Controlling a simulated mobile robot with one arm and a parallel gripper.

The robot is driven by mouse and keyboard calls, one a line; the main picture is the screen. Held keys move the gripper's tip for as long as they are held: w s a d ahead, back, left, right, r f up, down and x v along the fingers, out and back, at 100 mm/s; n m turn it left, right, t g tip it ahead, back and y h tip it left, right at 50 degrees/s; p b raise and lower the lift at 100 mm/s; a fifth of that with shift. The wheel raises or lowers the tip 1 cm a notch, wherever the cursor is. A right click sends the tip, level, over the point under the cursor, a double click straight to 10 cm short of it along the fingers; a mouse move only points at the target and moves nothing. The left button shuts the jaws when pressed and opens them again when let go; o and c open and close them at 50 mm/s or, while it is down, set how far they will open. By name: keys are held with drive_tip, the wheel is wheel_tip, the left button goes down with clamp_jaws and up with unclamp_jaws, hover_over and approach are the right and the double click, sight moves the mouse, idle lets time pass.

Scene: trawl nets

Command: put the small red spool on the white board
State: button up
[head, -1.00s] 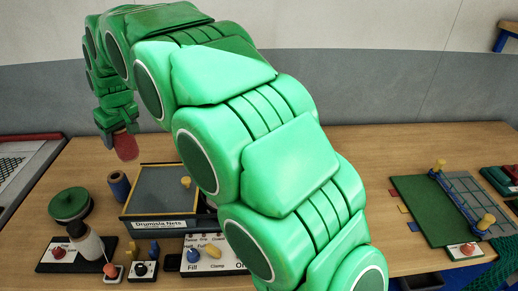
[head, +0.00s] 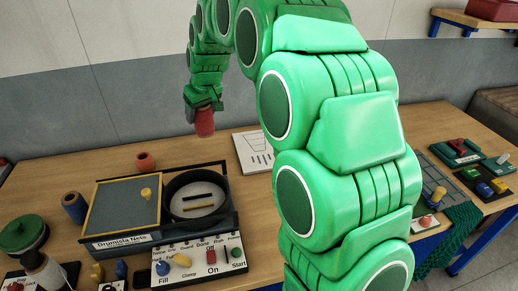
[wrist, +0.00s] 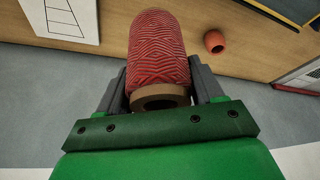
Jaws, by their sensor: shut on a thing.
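My gripper (head: 204,108) is shut on a red spool (head: 205,123) and holds it in the air near the back of the table. In the wrist view the red spool (wrist: 158,48) has zigzag-wound thread and a brown hollow end, between the two dark fingers. The white board (head: 252,151) with black lines lies on the table, to the right of the held spool in the head view. It also shows at the top left of the wrist view (wrist: 60,14), partly cut off. The spool is apart from the board.
A short orange-red spool (head: 145,161) stands on the table left of the board. A yellow-framed panel (head: 125,208), a round dark basin (head: 196,197) and a blue spool (head: 74,207) are at the left front. My arm hides the table right of the board.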

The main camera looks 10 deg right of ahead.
drive_tip(key=s+d+m, duration=0.3)
drive_tip(key=d, duration=1.6)
hover_over(258, 147)
drive_tip(key=shift+f, duration=7.6)
drive_tip(key=shift+f+h, duration=0.4)
drive_tip(key=shift+f, duration=1.15)
drive_tip(key=o, duration=1.1)
